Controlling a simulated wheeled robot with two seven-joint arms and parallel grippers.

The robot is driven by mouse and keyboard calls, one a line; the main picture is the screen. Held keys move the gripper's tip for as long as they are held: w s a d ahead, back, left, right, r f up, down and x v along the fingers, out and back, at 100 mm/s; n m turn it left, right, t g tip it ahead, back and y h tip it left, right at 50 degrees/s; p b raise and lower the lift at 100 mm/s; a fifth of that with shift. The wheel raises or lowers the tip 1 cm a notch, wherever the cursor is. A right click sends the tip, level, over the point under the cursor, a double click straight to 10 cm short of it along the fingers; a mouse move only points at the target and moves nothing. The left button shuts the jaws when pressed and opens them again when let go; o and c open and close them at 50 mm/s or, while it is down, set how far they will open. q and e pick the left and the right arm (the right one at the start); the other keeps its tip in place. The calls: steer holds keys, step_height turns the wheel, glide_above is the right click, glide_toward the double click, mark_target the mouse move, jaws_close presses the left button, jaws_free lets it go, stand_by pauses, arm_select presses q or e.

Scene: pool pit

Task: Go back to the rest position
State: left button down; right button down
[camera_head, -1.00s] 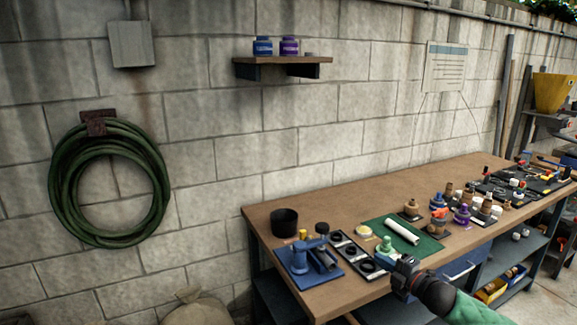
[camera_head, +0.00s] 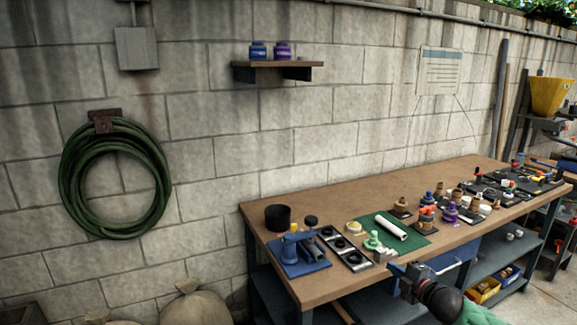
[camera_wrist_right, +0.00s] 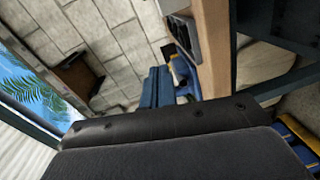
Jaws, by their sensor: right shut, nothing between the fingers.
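My right gripper (camera_head: 393,268) is at the front edge of the workbench (camera_head: 334,290) in the head view, with my dark wrist and green sleeve behind it at lower right. Its fingers are together and nothing shows between them. A small pale stepped block (camera_head: 384,256) on the bench lies just behind the fingertips in the picture; I cannot tell the gap. In the right wrist view the blue fingers (camera_wrist_right: 165,86) stand beyond my dark wrist housing, beside the tan bench edge. My left gripper is not in view.
A blue pump-like part (camera_head: 298,250), a black cup (camera_head: 278,217), a strip with black rings (camera_head: 345,249) and a green mat (camera_head: 412,238) with a white tube (camera_head: 391,229) crowd the near bench end. Blue drawers and shelves with yellow bins (camera_head: 484,291) are below.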

steer(key=d+m+h, duration=0.5)
steer(key=m+h, duration=0.1)
steer(key=s+a+f+m+g, duration=0.4)
steer(key=s+a+f, duration=0.3)
steer(key=s+f, duration=0.4)
steer(key=s+a+f+m+g, duration=0.5)
steer(key=s+f, duration=0.6)
steer(key=s, duration=1)
steer(key=s+a+f+m+g, duration=0.4)
steer(key=s+a+f, duration=0.5)
steer(key=s, duration=0.8)
step_height(320, 180, down, 2)
steer(key=shift+f+g, duration=0.25)
steer(key=shift+g, duration=0.15)
